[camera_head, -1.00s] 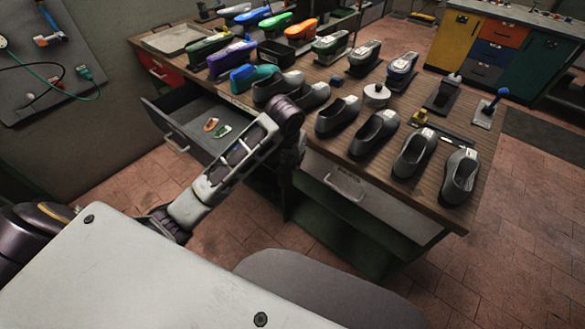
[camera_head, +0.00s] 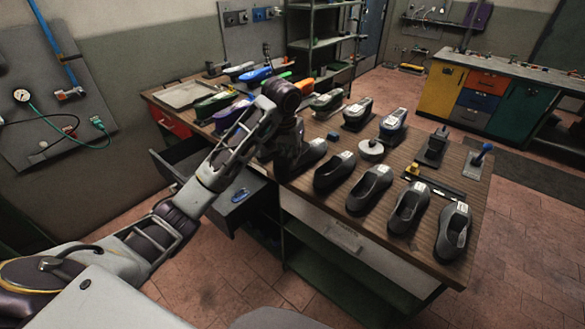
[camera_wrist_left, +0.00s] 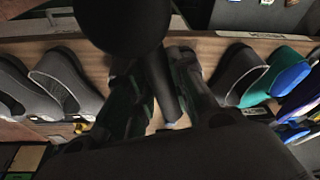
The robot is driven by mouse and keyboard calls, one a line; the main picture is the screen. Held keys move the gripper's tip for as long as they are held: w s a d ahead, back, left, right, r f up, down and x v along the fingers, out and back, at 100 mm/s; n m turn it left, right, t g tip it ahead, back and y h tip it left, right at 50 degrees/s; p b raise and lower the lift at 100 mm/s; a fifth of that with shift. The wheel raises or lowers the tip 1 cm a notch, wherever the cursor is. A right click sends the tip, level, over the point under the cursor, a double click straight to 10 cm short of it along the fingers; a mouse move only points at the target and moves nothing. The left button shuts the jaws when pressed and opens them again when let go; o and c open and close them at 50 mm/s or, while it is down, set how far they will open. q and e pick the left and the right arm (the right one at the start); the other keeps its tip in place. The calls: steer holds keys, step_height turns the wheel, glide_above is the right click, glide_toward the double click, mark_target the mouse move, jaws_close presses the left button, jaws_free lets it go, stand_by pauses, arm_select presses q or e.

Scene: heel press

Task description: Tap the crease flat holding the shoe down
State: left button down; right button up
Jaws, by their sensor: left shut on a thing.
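Several dark grey shoes stand in a row on the wooden bench, among them one at the right end (camera_head: 453,231) and one in the middle (camera_head: 370,188). My left gripper (camera_head: 285,160) is at the row's left end, by the bench's front edge, and its arm hides part of the row. In the left wrist view the fingers are shut on a dark tool (camera_wrist_left: 160,85), whose handle seems to run between them. A large round black shape (camera_wrist_left: 125,25) above looks like its head. Grey shoes (camera_wrist_left: 65,85) flank the gripper there. I cannot make out a crease. My right gripper is not in view.
A white disc (camera_head: 370,149), a black stand (camera_head: 435,146) and a blue-handled tool (camera_head: 480,155) stand behind the shoes. Coloured shoes (camera_head: 235,114) fill the bench's left. An open drawer (camera_head: 238,208) holding a blue piece (camera_head: 240,195) juts out below.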

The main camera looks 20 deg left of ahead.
arm_select(q)
steer(key=w+a+r+n+p, duration=0.1)
steer(key=w+a+r+p, duration=0.2)
steer(key=a+r, duration=0.45)
steer(key=w+a+r+n+p, duration=0.1)
steer(key=w+a+r+p, duration=0.3)
steer(key=r, duration=0.7)
steer(key=s+a+f+n, duration=0.3)
steer(key=a, duration=0.1)
steer(key=s+a+f+n+g+y+p, duration=0.1)
steer(key=s+a+f+n, duration=0.2)
steer(key=a, duration=0.2)
steer(key=shift+a+f+y, duration=0.25)
steer(key=shift+y, duration=0.05)
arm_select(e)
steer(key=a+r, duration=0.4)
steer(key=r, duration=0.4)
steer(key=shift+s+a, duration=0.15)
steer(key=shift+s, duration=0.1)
